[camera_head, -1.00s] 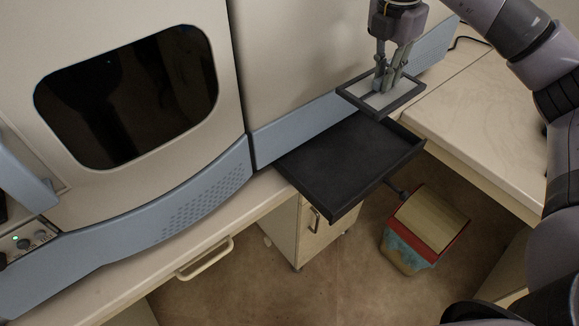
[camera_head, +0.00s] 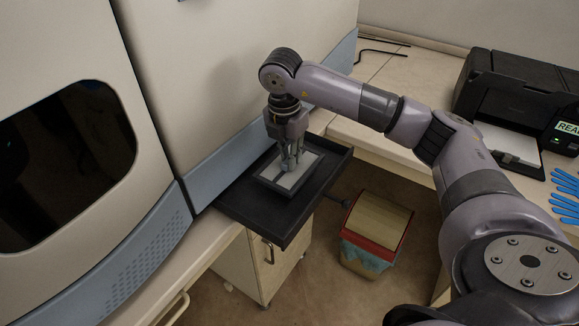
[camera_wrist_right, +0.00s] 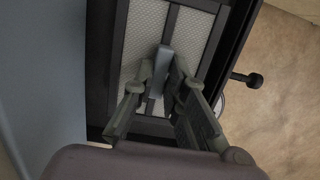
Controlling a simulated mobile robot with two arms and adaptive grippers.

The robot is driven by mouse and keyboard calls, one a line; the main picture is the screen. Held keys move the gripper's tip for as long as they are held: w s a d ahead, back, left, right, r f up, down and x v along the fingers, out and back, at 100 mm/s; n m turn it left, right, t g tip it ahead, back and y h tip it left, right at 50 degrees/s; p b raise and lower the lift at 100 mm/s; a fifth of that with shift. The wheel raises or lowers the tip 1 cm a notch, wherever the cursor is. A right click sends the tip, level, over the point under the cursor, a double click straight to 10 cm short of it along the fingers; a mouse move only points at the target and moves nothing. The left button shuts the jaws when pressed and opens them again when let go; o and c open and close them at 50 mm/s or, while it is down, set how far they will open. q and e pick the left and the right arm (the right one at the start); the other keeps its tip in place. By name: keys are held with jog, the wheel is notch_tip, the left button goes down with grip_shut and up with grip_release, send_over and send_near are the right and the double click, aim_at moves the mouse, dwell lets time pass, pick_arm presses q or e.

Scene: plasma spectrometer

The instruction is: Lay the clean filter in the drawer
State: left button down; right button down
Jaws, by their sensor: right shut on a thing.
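The clean filter (camera_head: 304,163) is a pale mesh panel in a dark frame with a middle bar. It shows in the right wrist view (camera_wrist_right: 193,36) with white mesh on both sides of the bar. My right gripper (camera_head: 291,166) is shut on the filter's middle grip, and its fingers also show in the right wrist view (camera_wrist_right: 160,95). The open black drawer (camera_head: 240,201) sticks out from the instrument. The filter is over or inside the drawer, within its rim as seen from the head; I cannot tell whether it touches the floor. My left gripper is not in view.
The spectrometer body (camera_head: 240,60) stands close on the left of the drawer. Below are a cabinet (camera_head: 265,262) and a bin (camera_head: 375,230). A black printer (camera_head: 515,95) and blue gloves (camera_head: 566,195) are on the right bench.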

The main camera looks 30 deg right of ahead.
notch_tip(320, 180, down, 4)
jog(key=shift+f+p, duration=0.25)
jog(key=shift+p, duration=0.1)
jog(key=shift+f, duration=0.2)
jog(key=c, duration=1.6)
grip_release()
